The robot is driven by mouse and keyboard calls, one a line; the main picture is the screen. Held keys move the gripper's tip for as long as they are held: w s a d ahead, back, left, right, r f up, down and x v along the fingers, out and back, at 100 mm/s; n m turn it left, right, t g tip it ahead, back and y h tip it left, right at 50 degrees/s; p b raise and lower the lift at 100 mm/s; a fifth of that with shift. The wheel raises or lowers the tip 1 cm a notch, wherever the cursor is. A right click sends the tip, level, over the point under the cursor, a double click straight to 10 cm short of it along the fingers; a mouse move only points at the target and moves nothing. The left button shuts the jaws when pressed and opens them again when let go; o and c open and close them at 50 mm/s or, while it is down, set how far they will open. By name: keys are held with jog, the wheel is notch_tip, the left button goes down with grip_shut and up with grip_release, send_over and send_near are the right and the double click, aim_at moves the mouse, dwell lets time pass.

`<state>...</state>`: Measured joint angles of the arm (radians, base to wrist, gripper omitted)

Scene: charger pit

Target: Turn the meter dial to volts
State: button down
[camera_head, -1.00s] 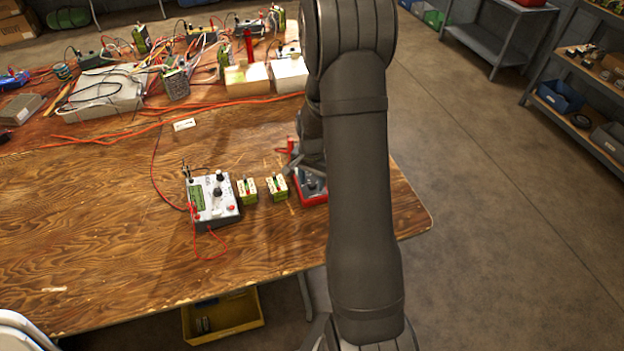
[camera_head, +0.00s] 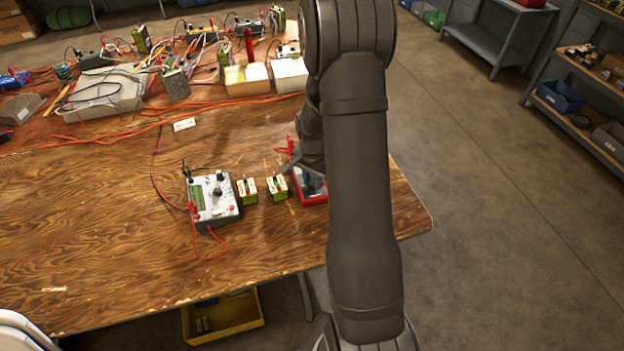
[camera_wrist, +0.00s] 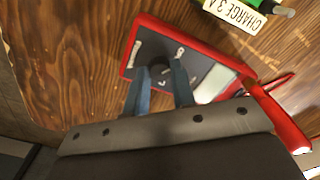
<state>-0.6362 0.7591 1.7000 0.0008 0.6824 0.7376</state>
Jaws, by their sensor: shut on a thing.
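The meter is a red-framed box with a dark face, a pale screen and a red lead; its frame (camera_wrist: 193,45) shows in the wrist view, lying on the wooden bench. Its round black dial (camera_wrist: 158,74) sits in the face, with small white marks around it. My gripper (camera_wrist: 161,69) is shut on the dial, one blue-grey finger on each side, and the fingers hide part of it. I cannot read which mark the dial points to. In the head view the meter's red edge (camera_head: 314,201) shows, and my arm covers most of it.
A grey-white box (camera_head: 227,211) with knobs and red leads stands left of the meter. Two small green battery packs (camera_head: 247,190) (camera_head: 277,187) stand between them. Cluttered wires and equipment fill the bench's back. The bench's front left (camera_head: 110,250) is clear.

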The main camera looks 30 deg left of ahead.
aim_at(312, 183)
jog(key=m, duration=1)
jog(key=shift+m, duration=0.3)
dwell(0.4)
jog(key=c, duration=1.2)
grip_release()
jog(key=shift+r, duration=0.1)
notch_tip(312, 183, up, 17)
jog(key=shift+r, duration=0.15)
notch_tip(312, 183, down, 18)
jog(key=shift+r, duration=0.2)
